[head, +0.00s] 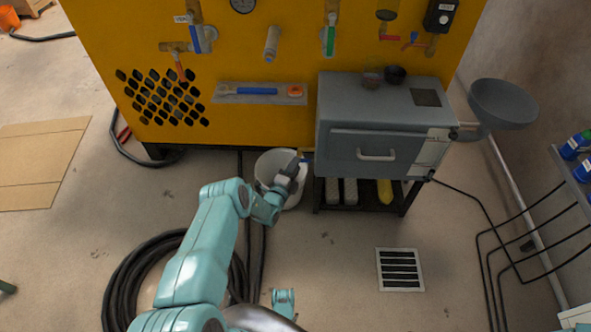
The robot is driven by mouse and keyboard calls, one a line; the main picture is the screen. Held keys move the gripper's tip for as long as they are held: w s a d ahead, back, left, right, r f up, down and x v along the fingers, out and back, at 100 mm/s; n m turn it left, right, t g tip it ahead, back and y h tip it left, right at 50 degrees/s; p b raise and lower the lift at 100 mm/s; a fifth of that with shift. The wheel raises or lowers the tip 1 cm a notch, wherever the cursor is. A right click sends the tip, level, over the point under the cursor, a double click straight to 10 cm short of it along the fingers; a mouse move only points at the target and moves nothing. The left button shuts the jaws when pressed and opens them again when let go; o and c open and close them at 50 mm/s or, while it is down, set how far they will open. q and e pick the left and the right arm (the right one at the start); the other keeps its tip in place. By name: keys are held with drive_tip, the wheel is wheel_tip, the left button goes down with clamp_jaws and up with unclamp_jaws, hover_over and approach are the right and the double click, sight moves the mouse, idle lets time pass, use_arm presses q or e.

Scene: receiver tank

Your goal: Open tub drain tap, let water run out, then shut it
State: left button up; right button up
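A white round tub (268,163) stands on the floor under the front of the yellow cabinet, left of the grey box. My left arm reaches up to it from below. My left gripper (297,166) is over the tub's right side and hides part of its rim and inside. Its fingers are too small to show whether they are open or shut. A small brass-coloured bit (303,155) shows just beyond the gripper; I cannot tell if it is the drain tap or whether the gripper touches it. No running water shows.
The yellow cabinet (120,40) carries several valves with coloured handles and a gauge. The grey box (350,150) has a handled drawer and stands on a dark frame. A black hose coil (125,285) and a floor grate (400,270) lie in front.

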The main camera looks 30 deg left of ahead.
use_arm(q)
drive_tip(key=shift+w, duration=0.55)
clamp_jaws()
use_arm(e)
drive_tip(key=shift+w+d+f, duration=0.1)
drive_tip(key=shift+f, duration=0.1)
